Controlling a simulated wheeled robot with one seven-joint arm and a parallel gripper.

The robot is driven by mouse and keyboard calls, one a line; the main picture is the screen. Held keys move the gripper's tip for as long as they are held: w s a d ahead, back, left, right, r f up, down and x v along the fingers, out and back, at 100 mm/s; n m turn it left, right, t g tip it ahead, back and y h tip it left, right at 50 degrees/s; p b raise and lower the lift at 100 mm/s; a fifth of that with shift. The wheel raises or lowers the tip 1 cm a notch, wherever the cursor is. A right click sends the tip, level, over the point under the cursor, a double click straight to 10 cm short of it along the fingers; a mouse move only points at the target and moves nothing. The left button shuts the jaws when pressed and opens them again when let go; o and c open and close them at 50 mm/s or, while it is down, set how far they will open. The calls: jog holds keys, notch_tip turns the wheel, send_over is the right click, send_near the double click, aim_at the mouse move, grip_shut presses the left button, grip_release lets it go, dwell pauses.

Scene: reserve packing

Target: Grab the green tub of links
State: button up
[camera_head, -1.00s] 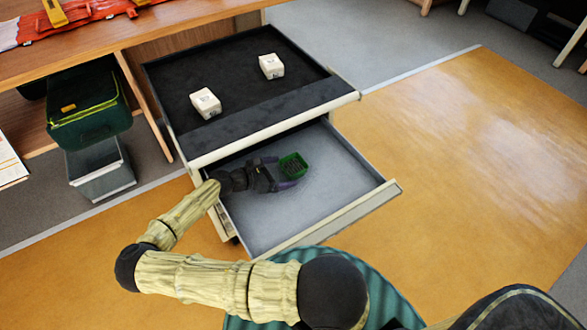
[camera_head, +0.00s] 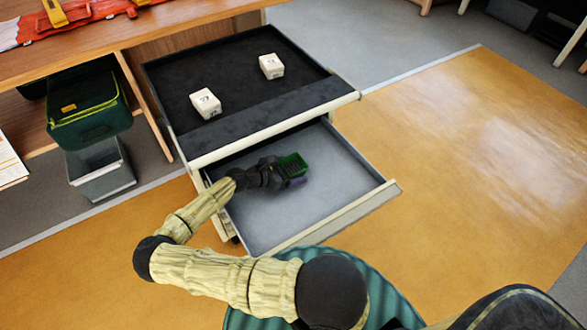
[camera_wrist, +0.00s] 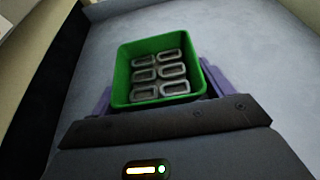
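The green tub (camera_head: 297,158) is inside the open drawer, close to my gripper (camera_head: 289,175). In the wrist view the tub (camera_wrist: 160,103) holds several grey links (camera_wrist: 160,76) in two columns. My gripper's purple fingers (camera_wrist: 157,95) lie on either side of the tub, one at its left wall and one at its right. They are close against the walls, but I cannot tell whether they press on it. In the head view the far finger is hidden, and I cannot tell whether the tub rests on the drawer floor.
The drawer (camera_head: 345,210) has a pale floor and raised edges. The cabinet top (camera_head: 240,85) above it carries two white boxes (camera_head: 205,103) (camera_head: 271,66). The rest of the drawer is clear.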

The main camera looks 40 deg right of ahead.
aim_at(303, 163)
jog(key=c, duration=0.7)
jog(key=shift+r, duration=0.15)
jog(key=shift+c, duration=0.2)
jog(key=shift+r, duration=0.55)
jog(key=shift+s+a+r, duration=0.15)
jog(key=shift+r, duration=0.45)
jog(key=shift+s+a+r, duration=0.1)
jog(key=shift+a+r, duration=0.05)
jog(key=shift+r, duration=0.4)
jog(key=s+a, duration=1.1)
jog(key=s, duration=0.1)
jog(key=shift+s+a, duration=0.35)
